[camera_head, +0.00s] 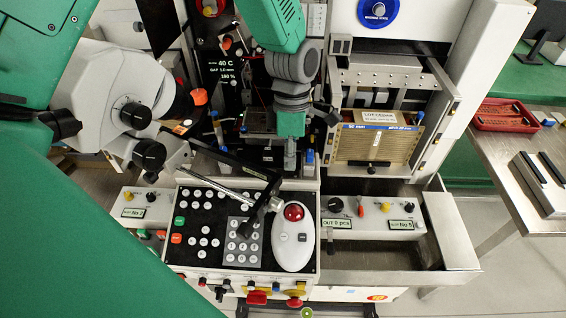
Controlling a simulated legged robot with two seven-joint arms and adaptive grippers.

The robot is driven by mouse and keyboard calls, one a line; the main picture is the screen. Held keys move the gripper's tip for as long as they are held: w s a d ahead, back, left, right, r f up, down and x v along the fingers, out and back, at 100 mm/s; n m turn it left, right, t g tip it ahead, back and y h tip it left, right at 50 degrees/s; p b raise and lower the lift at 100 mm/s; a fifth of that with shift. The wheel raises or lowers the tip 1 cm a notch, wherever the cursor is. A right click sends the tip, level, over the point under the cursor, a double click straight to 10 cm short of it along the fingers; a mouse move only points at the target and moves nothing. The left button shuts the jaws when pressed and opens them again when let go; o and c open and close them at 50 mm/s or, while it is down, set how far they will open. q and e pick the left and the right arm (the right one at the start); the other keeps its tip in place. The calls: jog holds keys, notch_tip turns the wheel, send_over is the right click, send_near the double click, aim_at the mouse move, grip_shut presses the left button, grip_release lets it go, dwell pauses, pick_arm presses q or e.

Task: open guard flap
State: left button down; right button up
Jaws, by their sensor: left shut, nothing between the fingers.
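My left gripper (290,163) hangs from the green and grey arm at top centre. Its narrow grey fingers are together and point down in front of the dark work area of the bonding machine. Nothing shows between them. A black slanted bar (232,163), which looks like the edge of the guard flap, runs down to the right just left of the fingertips. I cannot tell whether the fingers touch it, or how far the flap is open. My arm hides part of the work area behind. My right gripper is not in view.
A microscope head (118,95) stands at the left. A keypad panel (205,230) with a white trackball mouse (293,240) lies below the gripper, with a silver lever (222,188) above it. A wooden magazine (375,145) and an open metal tray (390,250) are at the right.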

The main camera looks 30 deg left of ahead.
pick_arm(q)
jog(key=shift+s+t, duration=0.3)
jog(key=shift+s, duration=0.1)
jog(key=shift+s+f, duration=0.1)
jog(key=shift+f, duration=0.1)
jog(key=shift+w+f+t+y+p, duration=0.3)
jog(key=shift+w+f+t+y, duration=0.15)
jog(key=shift+f, duration=0.25)
jog(key=shift+w+d+f, duration=0.1)
jog(key=shift+s+d+r+t, duration=0.2)
jog(key=shift+s+d+t, duration=0.1)
jog(key=shift+s, duration=0.1)
jog(key=shift+w+a+f, duration=0.1)
jog(key=shift+w+a, duration=0.1)
jog(key=shift+a, duration=0.1)
jog(key=shift+a+r+p, duration=0.1)
jog(key=shift+r+p, duration=0.45)
jog(key=shift+p, duration=0.1)
jog(key=shift+s+r, duration=0.1)
jog(key=shift+r, duration=0.1)
jog(key=shift+d+r+p, duration=0.1)
jog(key=shift+d+p, duration=0.1)
jog(key=shift+p, duration=0.2)
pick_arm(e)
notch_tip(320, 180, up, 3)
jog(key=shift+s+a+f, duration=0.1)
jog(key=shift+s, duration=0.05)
